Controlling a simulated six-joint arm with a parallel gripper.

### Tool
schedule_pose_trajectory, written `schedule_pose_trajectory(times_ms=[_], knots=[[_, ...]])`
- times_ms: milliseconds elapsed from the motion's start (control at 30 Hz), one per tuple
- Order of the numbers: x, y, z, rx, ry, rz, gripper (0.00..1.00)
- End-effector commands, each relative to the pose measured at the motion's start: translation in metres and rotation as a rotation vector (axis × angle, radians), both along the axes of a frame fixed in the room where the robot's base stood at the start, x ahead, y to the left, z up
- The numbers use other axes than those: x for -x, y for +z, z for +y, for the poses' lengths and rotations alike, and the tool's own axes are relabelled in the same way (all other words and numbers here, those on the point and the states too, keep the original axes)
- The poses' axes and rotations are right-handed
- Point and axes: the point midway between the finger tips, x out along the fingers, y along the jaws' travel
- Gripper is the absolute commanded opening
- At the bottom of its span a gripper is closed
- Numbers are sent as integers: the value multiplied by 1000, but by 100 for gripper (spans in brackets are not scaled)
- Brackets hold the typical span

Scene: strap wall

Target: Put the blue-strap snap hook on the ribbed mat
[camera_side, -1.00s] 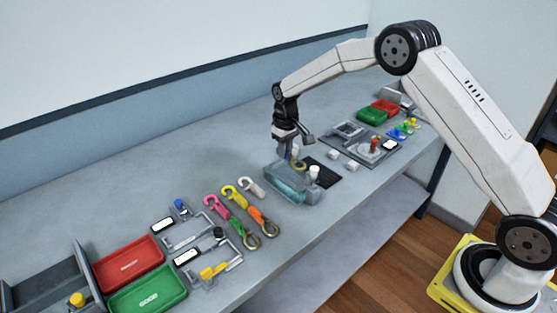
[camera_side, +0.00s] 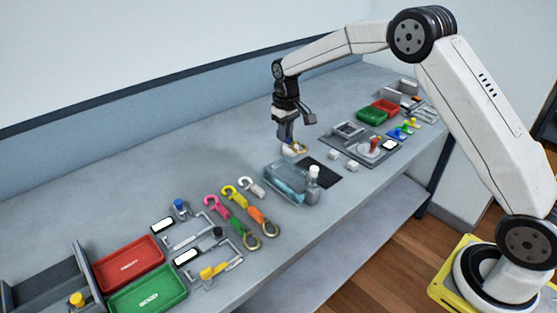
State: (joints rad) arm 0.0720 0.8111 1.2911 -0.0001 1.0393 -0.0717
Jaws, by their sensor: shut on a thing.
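My gripper (camera_side: 289,145) is shut on a small snap hook (camera_side: 299,150). The hook's brassy yellow end shows to the right of the fingers, with a pale part below them. Its strap is mostly hidden by the fingers, and its colour is hard to tell at this size. The dark mat (camera_side: 322,173) lies flat on the bench, to the right of and nearer than the gripper; its ribs are too small to make out. The gripper appears behind the clear bluish box, and the gap between hook and bench cannot be judged exactly.
Pink-green, yellow-orange and white hooks (camera_side: 251,187) lie further left. Two white blocks (camera_side: 352,167) and a grey fixture plate (camera_side: 338,140) are right. The bench behind is clear.

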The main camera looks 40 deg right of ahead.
Motion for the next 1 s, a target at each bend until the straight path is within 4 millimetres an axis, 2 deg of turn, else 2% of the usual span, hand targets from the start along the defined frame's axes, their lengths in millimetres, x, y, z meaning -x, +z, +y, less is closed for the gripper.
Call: schedule_pose_trajectory(times_ms=[167,267,700,833,1000], knots=[[0,-3,-4,0,-1,0,0],[0,-9,-14,0,-3,1,0],[7,-64,-92,0,-3,0,0],[9,-72,-104,0,-2,-2,0],[10,-75,-108,0,1,-2,0]])
